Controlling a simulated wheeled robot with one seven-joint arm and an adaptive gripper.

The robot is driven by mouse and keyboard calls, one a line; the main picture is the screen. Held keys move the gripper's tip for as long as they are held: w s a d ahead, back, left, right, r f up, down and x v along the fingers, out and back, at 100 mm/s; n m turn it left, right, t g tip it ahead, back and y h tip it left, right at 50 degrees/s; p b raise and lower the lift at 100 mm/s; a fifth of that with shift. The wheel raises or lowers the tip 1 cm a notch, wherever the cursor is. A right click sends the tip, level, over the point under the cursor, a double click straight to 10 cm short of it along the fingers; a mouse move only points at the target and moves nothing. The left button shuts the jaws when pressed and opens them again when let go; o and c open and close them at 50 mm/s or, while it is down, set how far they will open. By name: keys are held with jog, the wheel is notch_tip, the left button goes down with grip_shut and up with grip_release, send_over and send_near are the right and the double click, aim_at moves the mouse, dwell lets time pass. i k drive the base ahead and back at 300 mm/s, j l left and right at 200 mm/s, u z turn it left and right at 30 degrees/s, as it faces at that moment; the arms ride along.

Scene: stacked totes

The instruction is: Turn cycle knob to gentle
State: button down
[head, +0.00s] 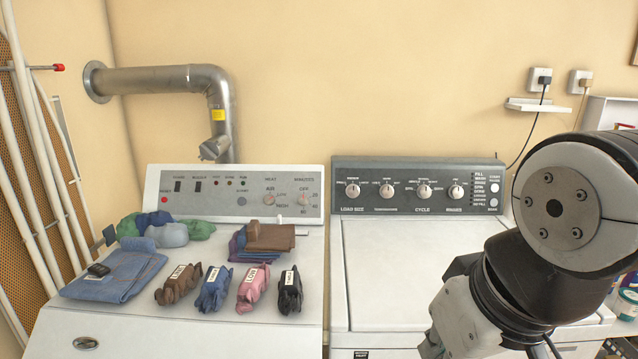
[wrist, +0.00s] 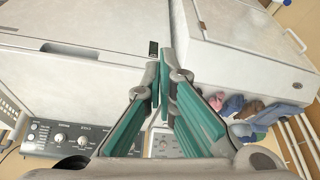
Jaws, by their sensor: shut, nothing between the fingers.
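The cycle knob (head: 424,191) is a round silver dial above the CYCLE label on the dark control panel (head: 341,172) of the right-hand white machine (head: 400,270). Its pointer setting is too small to read. Several similar knobs sit in the same row. In the wrist view the panel (wrist: 40,150) runs along the lower left, behind my gripper's base. My gripper (wrist: 160,76) has its green-padded fingers together, shut and empty, over the white machine tops and apart from the knob. Its fingertips do not show in the head view, where my arm stands at the right.
The left white machine (head: 200,330) carries folded jeans (head: 115,275), several small labelled bundles (head: 250,289) and other clothes. It has its own light panel with knobs (head: 302,199). The right machine's top is clear. A wall shelf (head: 538,105) and plugged cords are behind.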

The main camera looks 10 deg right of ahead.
aim_at(424, 191)
jog(key=z, duration=1.25)
jog(key=i+z, duration=0.3)
jog(key=i, duration=0.55)
